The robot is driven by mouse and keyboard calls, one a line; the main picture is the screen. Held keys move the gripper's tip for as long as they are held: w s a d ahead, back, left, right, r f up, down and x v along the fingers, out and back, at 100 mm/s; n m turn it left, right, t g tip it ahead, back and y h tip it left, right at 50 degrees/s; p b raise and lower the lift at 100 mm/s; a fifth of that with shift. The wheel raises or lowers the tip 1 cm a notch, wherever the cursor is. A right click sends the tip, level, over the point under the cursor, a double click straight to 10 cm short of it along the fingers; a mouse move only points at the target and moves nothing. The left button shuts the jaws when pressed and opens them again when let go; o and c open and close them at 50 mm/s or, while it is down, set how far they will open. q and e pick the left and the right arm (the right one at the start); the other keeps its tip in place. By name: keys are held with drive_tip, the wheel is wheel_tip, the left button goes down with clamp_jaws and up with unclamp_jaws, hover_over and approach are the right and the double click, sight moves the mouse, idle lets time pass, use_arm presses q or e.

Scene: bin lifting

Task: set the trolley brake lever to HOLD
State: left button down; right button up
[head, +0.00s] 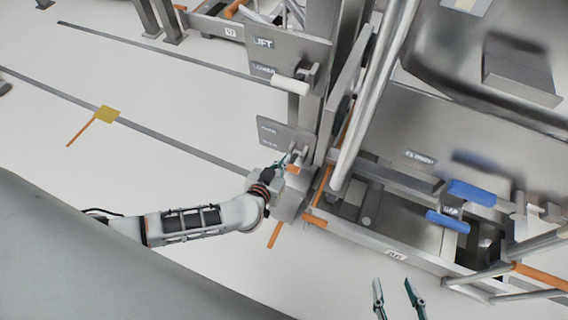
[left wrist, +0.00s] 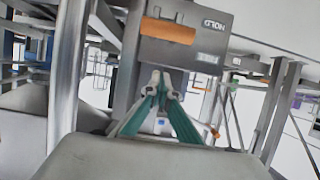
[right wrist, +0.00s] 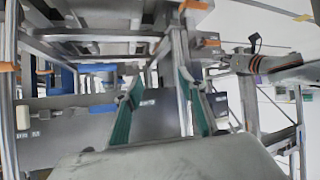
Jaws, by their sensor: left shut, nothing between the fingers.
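The brake plate (head: 284,136) is a grey panel on the trolley post in the head view; its lettering is too small to read there. In the left wrist view the plate (left wrist: 190,50) appears upside down, with a HOLD label (left wrist: 213,24) and a second, unclear label (left wrist: 207,58). The lever's orange grip (left wrist: 168,31) lies beside HOLD, roughly level with it. My left gripper (left wrist: 157,80) is shut and empty, its green fingertips just below the grip in that view, apparently apart from it. My right gripper (head: 393,285) is open and empty, away from the lever.
A LIFT panel (head: 285,55) with a white handle (head: 290,85) is above the brake plate. Blue handles (head: 472,193) sit on the metal frame at right. A silver post (head: 370,110) rises close beside the brake plate. The pale floor at left is mostly clear.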

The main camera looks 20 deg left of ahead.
use_arm(q)
drive_tip(key=b, duration=0.3)
hover_over(294, 158)
drive_tip(key=s, duration=0.3)
drive_tip(key=f, duration=0.3)
drive_tip(key=shift+w+a+f, duration=0.2)
drive_tip(key=shift+f, duration=0.2)
drive_tip(key=shift+s+f+b, duration=0.45)
drive_tip(key=shift+s+f, duration=0.45)
drive_tip(key=shift+s, duration=0.15)
drive_tip(key=shift+s+f, duration=0.15)
drive_tip(key=shift+s, duration=0.1)
drive_tip(key=shift+r, duration=0.2)
use_arm(e)
drive_tip(key=shift+m+t+y, duration=0.6)
drive_tip(key=shift+m+t, duration=0.1)
drive_tip(key=a+r, duration=0.1)
drive_tip(key=w+a+r, duration=0.2)
drive_tip(key=a, duration=0.1)
drive_tip(key=shift+w+r, duration=0.25)
drive_tip(key=shift+r, duration=0.05)
use_arm(q)
drive_tip(key=shift+f, duration=0.1)
use_arm(e)
drive_tip(key=shift+s+d+f, duration=0.1)
drive_tip(key=shift+s+f, duration=0.05)
drive_tip(key=shift+f, duration=0.05)
